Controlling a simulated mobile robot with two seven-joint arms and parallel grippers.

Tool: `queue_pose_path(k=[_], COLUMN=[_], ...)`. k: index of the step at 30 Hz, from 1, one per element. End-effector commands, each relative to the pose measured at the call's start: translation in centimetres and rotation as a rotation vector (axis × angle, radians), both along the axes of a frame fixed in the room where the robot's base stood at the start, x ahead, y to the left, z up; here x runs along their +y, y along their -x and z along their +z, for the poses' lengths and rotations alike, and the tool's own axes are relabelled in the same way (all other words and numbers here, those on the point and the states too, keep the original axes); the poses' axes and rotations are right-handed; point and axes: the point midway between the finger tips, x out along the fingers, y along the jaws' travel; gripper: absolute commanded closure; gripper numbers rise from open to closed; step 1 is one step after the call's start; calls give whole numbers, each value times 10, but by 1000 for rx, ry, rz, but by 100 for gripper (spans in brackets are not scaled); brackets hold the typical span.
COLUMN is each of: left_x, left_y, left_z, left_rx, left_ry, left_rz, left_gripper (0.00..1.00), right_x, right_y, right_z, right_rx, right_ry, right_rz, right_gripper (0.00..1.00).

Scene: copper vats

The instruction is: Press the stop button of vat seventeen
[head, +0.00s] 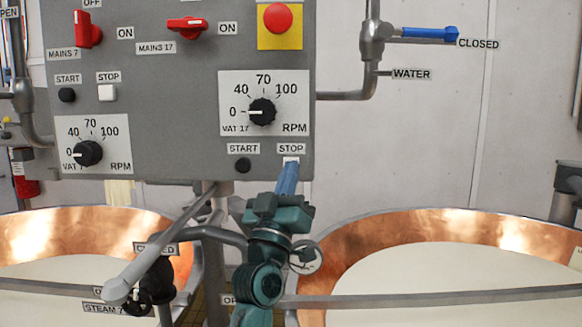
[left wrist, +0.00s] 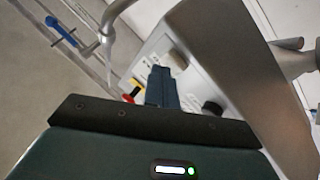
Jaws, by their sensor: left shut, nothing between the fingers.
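The stop button of vat seventeen (head: 291,158) is under its STOP label at the lower right of the grey control panel (head: 185,75) in the head view. Only a sliver of its white top shows; my left gripper (head: 289,167) covers the rest. The left gripper is shut and empty, its tips pointing up at the button. I cannot tell whether they touch it. In the left wrist view the shut fingers (left wrist: 160,82) reach to the panel and the button is hidden. My right gripper is not in view.
The black start button (head: 243,165) is just left of the stop button, and the vat 17 speed dial (head: 262,111) is above. A red emergency button (head: 278,18) is higher up. A water pipe (head: 345,95) runs at right. Copper vats (head: 335,245) and a rail (head: 430,298) lie below.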

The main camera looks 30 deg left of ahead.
Motion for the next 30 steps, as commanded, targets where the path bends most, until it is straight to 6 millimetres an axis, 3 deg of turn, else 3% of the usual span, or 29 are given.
queue_pose_path(k=[30], left_x=[-12], left_y=[19], left_z=[0], left_rx=[1], left_ry=[1], left_rz=[-1], left_gripper=[100], right_x=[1], right_y=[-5], right_z=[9], right_rx=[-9], right_ry=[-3], right_rz=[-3], right_gripper=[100])
